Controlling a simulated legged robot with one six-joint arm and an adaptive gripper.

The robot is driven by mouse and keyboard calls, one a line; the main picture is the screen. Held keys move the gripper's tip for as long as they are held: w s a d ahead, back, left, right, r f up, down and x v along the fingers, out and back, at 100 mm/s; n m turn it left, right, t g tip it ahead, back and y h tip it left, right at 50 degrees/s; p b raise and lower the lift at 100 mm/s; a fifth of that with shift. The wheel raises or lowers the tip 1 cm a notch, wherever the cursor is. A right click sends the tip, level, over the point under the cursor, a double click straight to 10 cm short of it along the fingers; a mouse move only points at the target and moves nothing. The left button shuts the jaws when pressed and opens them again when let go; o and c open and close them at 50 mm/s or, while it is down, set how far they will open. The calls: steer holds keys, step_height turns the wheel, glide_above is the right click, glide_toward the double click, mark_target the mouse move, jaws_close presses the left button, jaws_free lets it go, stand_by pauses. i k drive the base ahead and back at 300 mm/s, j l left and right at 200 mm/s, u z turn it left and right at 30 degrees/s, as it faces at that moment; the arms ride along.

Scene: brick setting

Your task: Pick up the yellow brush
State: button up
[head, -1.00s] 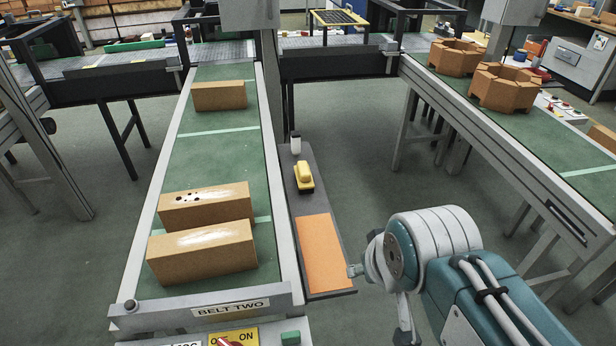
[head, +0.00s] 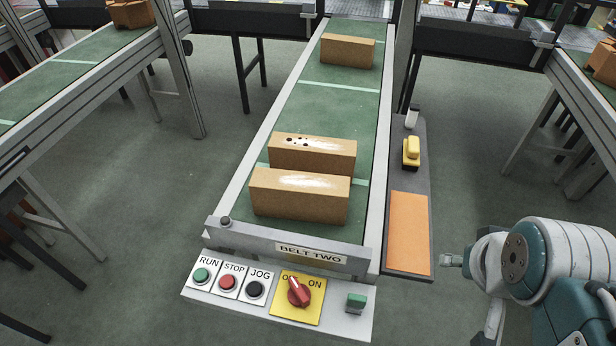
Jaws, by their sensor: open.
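The yellow brush (head: 411,150) sits on the narrow dark side shelf (head: 419,184) along the right side of belt two. It has a yellow handle on top and a dark base. My gripper (head: 452,261) is at the lower right, just right of the shelf's near end and the orange mat. It is open and apart from the brush, which lies further back. Only part of the gripper shows, and my own arm hides the rest.
Belt two (head: 325,106) carries several tan bricks. An orange mat (head: 408,232) covers the shelf's near end, and a white bottle (head: 411,117) stands behind the brush. A control panel (head: 277,295) with buttons and a red switch is in front. Other belts stand left and right.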

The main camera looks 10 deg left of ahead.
mark_target(411, 151)
steer(key=l, duration=0.3)
steer(key=i+l+u, duration=0.1)
steer(key=l, duration=0.2)
steer(key=i+l+u, duration=0.2)
steer(key=l, duration=0.15)
steer(key=i+l+u, duration=0.2)
steer(key=l, duration=0.15)
steer(key=i+l+u, duration=0.2)
steer(key=l, duration=0.2)
steer(key=i+l+u, duration=0.15)
steer(key=l, duration=0.25)
steer(key=i+l+u, duration=0.25)
steer(key=i+l, duration=0.2)
steer(key=i+l+u, duration=0.25)
steer(key=i+l, duration=0.2)
steer(key=l, duration=0.1)
